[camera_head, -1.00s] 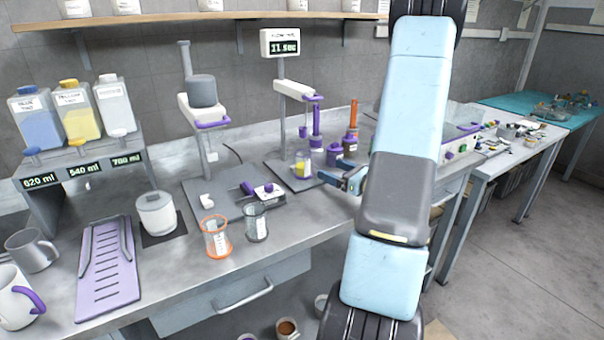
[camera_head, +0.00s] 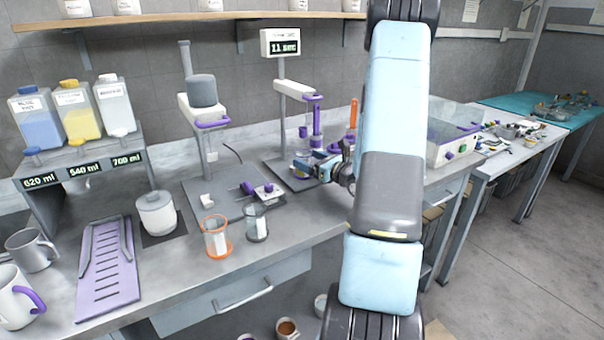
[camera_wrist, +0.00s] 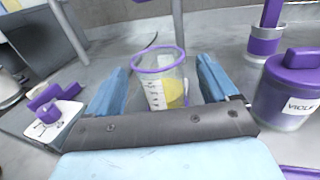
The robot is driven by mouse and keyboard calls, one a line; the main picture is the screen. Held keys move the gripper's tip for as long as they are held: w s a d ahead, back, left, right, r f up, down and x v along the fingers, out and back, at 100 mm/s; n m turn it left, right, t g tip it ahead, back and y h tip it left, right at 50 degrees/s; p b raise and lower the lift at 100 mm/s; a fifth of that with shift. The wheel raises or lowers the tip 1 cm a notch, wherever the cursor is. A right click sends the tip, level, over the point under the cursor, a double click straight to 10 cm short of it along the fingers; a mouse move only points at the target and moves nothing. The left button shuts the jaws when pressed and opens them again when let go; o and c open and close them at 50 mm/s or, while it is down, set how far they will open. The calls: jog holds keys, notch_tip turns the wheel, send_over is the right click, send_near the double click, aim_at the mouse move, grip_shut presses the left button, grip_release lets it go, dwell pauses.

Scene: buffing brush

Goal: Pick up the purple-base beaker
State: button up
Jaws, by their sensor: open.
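The purple-rimmed beaker (camera_wrist: 158,80) stands upright in the wrist view, with scale marks and something yellow inside or behind its glass. Its base is partly hidden by my gripper's body. My gripper (camera_wrist: 160,78) is open, with one blue finger on each side of the beaker and gaps between fingers and glass. In the head view my gripper (camera_head: 318,168) is at the stand under the timer display, and it covers most of the beaker there.
A purple-lidded violet jar (camera_wrist: 290,90) stands close to the right finger. A small purple-handled device (camera_wrist: 50,112) lies to the left. The timer stand (camera_head: 283,110) rises behind. An orange-rimmed beaker (camera_head: 217,237) and a dark-rimmed beaker (camera_head: 256,222) stand nearer the bench front.

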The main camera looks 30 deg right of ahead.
aim_at(305, 155)
jog(key=x, duration=0.3)
jog(key=shift+w+a, duration=0.15)
jog(key=shift+c, duration=0.2)
jog(key=c, duration=1.3)
jog(key=shift+r, duration=0.1)
jog(key=shift+c, duration=0.2)
